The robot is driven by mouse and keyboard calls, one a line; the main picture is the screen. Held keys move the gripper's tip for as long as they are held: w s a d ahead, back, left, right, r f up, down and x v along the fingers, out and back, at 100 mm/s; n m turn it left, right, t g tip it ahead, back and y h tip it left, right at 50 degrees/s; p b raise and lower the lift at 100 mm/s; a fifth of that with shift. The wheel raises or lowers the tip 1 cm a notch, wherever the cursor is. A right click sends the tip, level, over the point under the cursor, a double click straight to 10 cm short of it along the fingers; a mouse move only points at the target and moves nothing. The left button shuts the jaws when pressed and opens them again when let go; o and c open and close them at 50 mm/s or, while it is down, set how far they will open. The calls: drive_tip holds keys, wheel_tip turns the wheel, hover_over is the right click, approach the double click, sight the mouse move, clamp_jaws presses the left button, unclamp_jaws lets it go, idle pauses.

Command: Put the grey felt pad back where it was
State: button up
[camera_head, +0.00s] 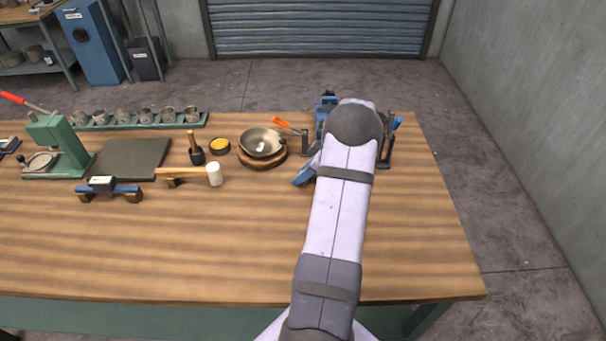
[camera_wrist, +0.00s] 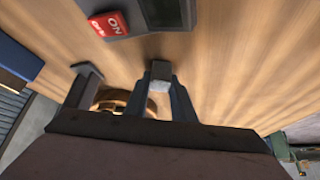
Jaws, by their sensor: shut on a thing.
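The grey felt pad (camera_wrist: 160,84) appears as a small grey block with a paler face in the wrist view. My gripper (camera_wrist: 166,90) has its dark blue fingers on either side of it and is shut on it, above the wooden bench. In the head view my arm covers most of the gripper and the pad; only a blue part shows left of the arm. A metal bowl (camera_head: 259,141) sits on a round wooden base (camera_head: 262,163) left of my gripper, with a small pale patch inside it.
A dark box with a red ON switch (camera_wrist: 107,24) is near the wrist view's top. A mallet (camera_head: 195,173), a yellow-topped tin (camera_head: 220,146) and a dark mat (camera_head: 130,158) lie to the left. A dark stand (camera_head: 386,155) is right of my arm. The front of the wooden bench (camera_head: 180,250) is clear.

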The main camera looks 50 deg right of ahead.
drive_tip(key=o, duration=1)
drive_tip(key=shift+c, duration=0.2)
drive_tip(key=shift+r, duration=0.1)
drive_tip(key=shift+r+p, duration=0.15)
drive_tip(key=shift+p, duration=0.25)
drive_tip(key=shift+s+d+r+b, duration=0.15)
drive_tip(key=shift+s+r+b, duration=0.05)
drive_tip(key=shift+b, duration=0.2)
drive_tip(key=b+v, duration=0.4)
drive_tip(key=v, duration=0.7)
